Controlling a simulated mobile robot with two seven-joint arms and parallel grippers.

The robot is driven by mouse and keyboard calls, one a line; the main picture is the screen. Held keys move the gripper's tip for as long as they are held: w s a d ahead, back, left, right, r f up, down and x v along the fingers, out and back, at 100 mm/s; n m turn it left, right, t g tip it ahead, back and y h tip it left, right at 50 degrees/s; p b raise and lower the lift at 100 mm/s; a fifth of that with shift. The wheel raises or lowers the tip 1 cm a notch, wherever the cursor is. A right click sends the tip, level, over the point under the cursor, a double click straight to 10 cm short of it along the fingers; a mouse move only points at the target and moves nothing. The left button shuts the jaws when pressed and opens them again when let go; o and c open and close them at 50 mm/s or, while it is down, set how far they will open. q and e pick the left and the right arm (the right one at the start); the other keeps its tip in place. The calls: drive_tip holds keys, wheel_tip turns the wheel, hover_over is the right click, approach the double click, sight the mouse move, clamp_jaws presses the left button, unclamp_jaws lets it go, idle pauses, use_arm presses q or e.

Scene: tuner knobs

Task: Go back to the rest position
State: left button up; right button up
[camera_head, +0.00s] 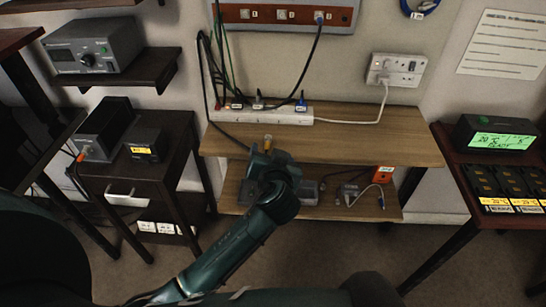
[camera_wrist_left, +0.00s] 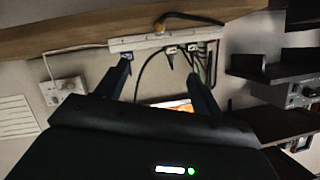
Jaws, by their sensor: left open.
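My left gripper (camera_head: 268,155) is in the middle of the head view, over the front part of the wooden shelf and just in front of the white power strip. In the left wrist view its two dark fingers (camera_wrist_left: 163,80) are spread apart with nothing between them. The power strip (camera_head: 290,117) holds several plugs with cables and also shows beyond the fingers in the left wrist view (camera_wrist_left: 142,42). A small yellow-orange piece (camera_head: 268,141) shows just beyond the gripper; whether they touch I cannot tell. My right gripper is not in view.
The wooden shelf's right part (camera_head: 400,140) is mostly bare. A lower shelf (camera_head: 350,210) holds an orange box (camera_head: 383,174) and cables. Dark stands with devices are at left, and a table with a green-lit display (camera_head: 497,138) is at right. A wall socket (camera_head: 397,69) is above the shelf.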

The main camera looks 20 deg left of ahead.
use_arm(q)
drive_tip(key=shift+s, duration=0.2)
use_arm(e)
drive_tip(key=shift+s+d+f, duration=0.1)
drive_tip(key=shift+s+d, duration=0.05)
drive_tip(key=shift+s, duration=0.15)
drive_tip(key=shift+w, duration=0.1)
